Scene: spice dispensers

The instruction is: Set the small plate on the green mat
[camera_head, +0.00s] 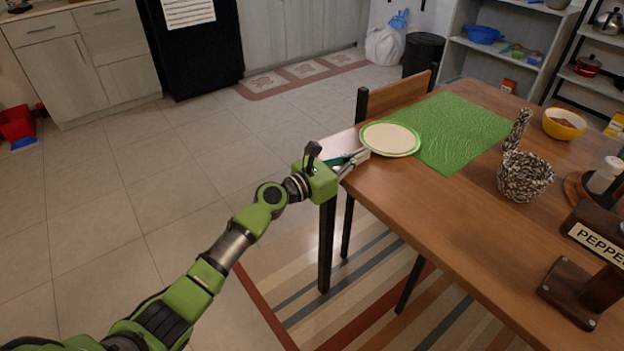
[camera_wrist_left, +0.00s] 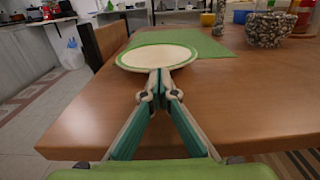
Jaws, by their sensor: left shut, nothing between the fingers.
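The small plate (camera_head: 390,138) is cream with a green rim. It lies at the left end of the wooden table, its right part over the left edge of the green mat (camera_head: 455,130). In the left wrist view the plate (camera_wrist_left: 157,57) is straight ahead, with the mat (camera_wrist_left: 200,40) behind it. My left gripper (camera_head: 362,156) is at the plate's near left edge. In the wrist view its fingertips (camera_wrist_left: 158,84) are together with nothing between them, at or just short of the plate's near rim; I cannot tell if they touch. My right gripper is not in view.
The wooden table (camera_head: 450,210) is bare in front of the mat. A black-and-white patterned vessel (camera_head: 526,175) and a yellow bowl (camera_head: 564,124) stand right of the mat. A pepper dispenser (camera_head: 590,265) stands at the near right. A chair (camera_head: 398,94) is behind the table's left end.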

